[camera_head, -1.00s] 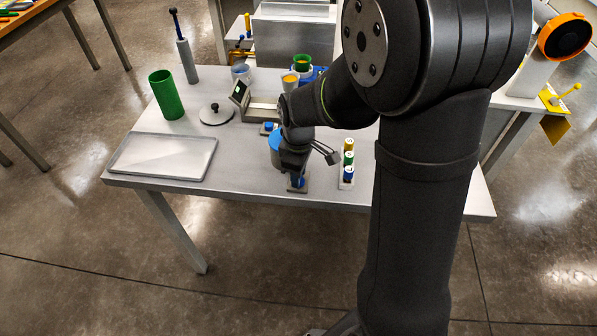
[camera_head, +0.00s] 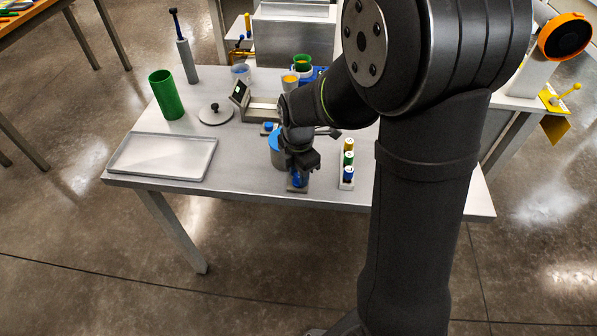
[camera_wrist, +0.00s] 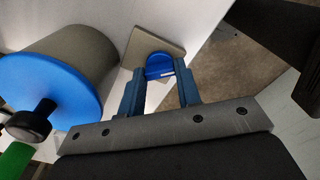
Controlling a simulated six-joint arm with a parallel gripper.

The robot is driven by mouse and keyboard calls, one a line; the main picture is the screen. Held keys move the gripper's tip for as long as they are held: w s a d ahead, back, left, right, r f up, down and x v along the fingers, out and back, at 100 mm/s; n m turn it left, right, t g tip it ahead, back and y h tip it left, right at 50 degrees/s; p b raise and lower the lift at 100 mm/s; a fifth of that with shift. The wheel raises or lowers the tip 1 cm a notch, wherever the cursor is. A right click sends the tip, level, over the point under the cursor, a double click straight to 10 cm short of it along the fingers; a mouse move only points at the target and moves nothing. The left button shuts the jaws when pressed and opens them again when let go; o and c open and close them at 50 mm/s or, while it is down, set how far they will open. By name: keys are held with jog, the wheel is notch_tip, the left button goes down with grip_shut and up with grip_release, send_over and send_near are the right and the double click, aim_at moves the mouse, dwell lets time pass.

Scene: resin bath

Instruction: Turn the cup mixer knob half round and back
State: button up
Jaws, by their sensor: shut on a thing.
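The blue knob (camera_head: 298,181) sits on a small grey base plate at the front edge of the table. In the wrist view the knob (camera_wrist: 159,66) shows between the two blue fingers, with a small pale mark on its side. My gripper (camera_wrist: 160,75) is shut on it from above. A grey drum with a blue lid (camera_wrist: 55,90), which looks like the cup mixer, stands just behind the knob. Its blue side also shows in the head view (camera_head: 275,146), partly hidden by my gripper.
A rack of small coloured bottles (camera_head: 347,165) stands close to the right of the knob. A grey tray (camera_head: 163,157) lies at the left, with a green cylinder (camera_head: 167,95) and a round lid (camera_head: 215,114) behind it. The table's front edge is just before the knob.

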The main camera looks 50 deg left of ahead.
aim_at(298, 176)
jog(key=n, duration=0.4)
jog(key=shift+n, duration=0.3)
jog(key=n, duration=0.4)
jog(key=shift+n, duration=0.3)
jog(key=o, duration=1)
jog(key=shift+r, duration=0.1)
notch_tip(298, 176, up, 17)
jog(key=shift+r, duration=0.15)
dwell(0.4)
